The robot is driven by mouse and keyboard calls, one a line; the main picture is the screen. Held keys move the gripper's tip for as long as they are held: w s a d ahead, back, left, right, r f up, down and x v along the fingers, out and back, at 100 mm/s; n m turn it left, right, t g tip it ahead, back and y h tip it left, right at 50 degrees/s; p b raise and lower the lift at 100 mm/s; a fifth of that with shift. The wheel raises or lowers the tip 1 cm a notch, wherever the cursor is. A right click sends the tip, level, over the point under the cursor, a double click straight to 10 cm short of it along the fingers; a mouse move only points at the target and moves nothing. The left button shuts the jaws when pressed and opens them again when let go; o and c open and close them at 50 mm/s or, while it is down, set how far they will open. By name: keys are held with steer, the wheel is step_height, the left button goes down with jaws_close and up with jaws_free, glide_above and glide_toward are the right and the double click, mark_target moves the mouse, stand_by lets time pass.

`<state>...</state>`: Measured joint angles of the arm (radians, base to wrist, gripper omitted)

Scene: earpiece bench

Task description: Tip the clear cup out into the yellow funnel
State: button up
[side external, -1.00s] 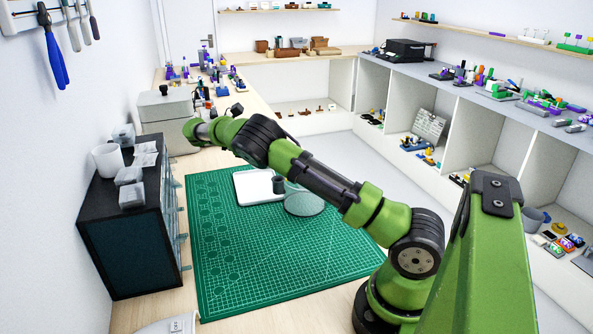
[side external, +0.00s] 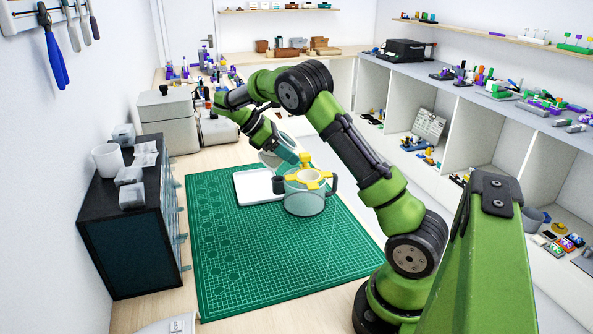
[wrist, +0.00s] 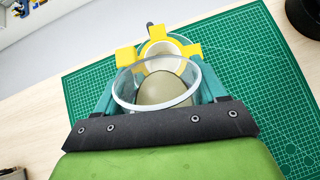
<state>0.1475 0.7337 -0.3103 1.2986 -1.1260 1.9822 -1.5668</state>
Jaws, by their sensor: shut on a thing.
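My gripper (side external: 285,148) is shut on the clear cup (side external: 268,158), holding it up close beside the yellow funnel (side external: 310,177). The cup looks tilted in the side view. In the wrist view, the cup's clear rim (wrist: 118,98) lies between my teal fingers (wrist: 155,100), and a rounded olive-beige mass (wrist: 165,90) shows inside. The yellow funnel (wrist: 128,58) is just beyond the rim, its pale round mouth partly covered by the cup. In the side view, the funnel sits on a clear jar (side external: 304,203) with a dark handle. I cannot tell whether anything is leaving the cup.
The jar stands on a green cutting mat (side external: 240,250). A white tray (side external: 255,188) lies behind it to the left, and a small dark cylinder (side external: 278,185) is beside the jar. A black drawer cabinet (side external: 130,215) stands at the left. The mat's front is clear.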

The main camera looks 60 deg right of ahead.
steer(key=shift+s+d+f+t, duration=0.1)
steer(key=shift+d+f+t, duration=0.05)
steer(key=shift+f+t, duration=0.15)
steer(key=shift+y, duration=0.3)
steer(key=shift+f+t+y, duration=0.4)
steer(key=shift+f+t, duration=0.05)
steer(key=shift+t, duration=0.35)
steer(key=shift+r+t+y+b, duration=0.2)
steer(key=shift+t+y, duration=0.25)
steer(key=shift+t, duration=0.25)
steer(key=shift+r+t+y+b, duration=0.2)
steer(key=shift+t+y, duration=0.25)
steer(key=shift+t, duration=0.25)
stand_by(0.7)
steer(key=shift+s+d+r+t+y+b, duration=0.1)
steer(key=shift+s+d+t+y+b, duration=0.3)
steer(key=shift+s+t, duration=0.25)
steer(key=shift+s, duration=0.1)
steer(key=shift+r, duration=0.1)
stand_by(0.3)
steer(key=shift+s+d+r+t+y, duration=0.1)
steer(key=shift+t+y, duration=0.6)
steer(key=shift+t, duration=0.25)
